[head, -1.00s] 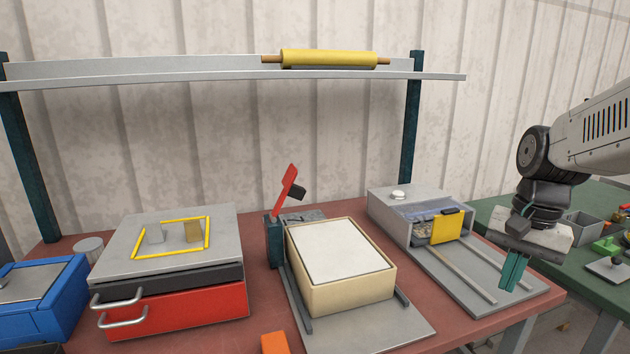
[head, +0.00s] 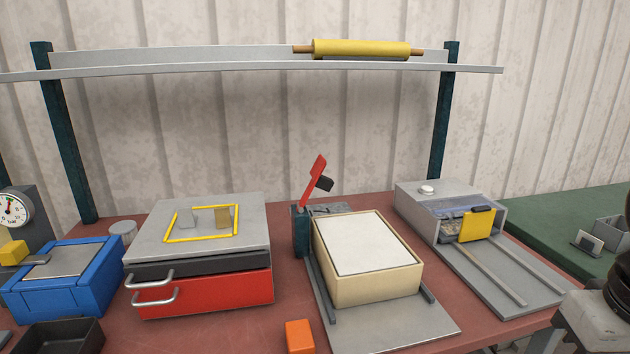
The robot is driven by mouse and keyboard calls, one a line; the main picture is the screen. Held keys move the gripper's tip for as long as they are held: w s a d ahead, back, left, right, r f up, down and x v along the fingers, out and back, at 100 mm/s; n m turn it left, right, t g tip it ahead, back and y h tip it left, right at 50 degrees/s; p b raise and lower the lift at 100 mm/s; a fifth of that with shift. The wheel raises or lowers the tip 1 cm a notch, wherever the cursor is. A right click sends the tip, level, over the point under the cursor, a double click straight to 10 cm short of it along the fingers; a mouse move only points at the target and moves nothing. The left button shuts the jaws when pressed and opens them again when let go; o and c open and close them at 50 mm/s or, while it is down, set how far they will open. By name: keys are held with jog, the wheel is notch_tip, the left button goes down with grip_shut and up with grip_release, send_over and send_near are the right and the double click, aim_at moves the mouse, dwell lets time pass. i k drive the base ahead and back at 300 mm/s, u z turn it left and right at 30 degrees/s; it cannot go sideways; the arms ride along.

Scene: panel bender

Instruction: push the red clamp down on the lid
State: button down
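The red clamp (head: 313,182) stands raised, tilted up to the right, on a dark post (head: 301,231) at the left side of a cream box. The white lid (head: 372,243) lies flat on top of the cream box (head: 377,287), which sits on a grey base plate (head: 397,330). My arm's end shows only in part at the lower right edge, far to the right of the clamp. My gripper's fingers are out of the frame.
A red drawer unit (head: 205,293) with a yellow-outlined top stands left of the clamp. An orange block (head: 300,336) lies in front. A grey housing with a yellow panel (head: 477,225) stands to the right. A shelf with a yellow roller (head: 362,50) spans above.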

aim_at(322, 182)
jog(key=u, duration=1)
jog(key=k, duration=1.25)
jog(key=u, duration=0.75)
jog(key=i, duration=1.5)
jog(key=z, duration=1.1)
jog(key=i, duration=0.7)
jog(key=z, duration=0.4)
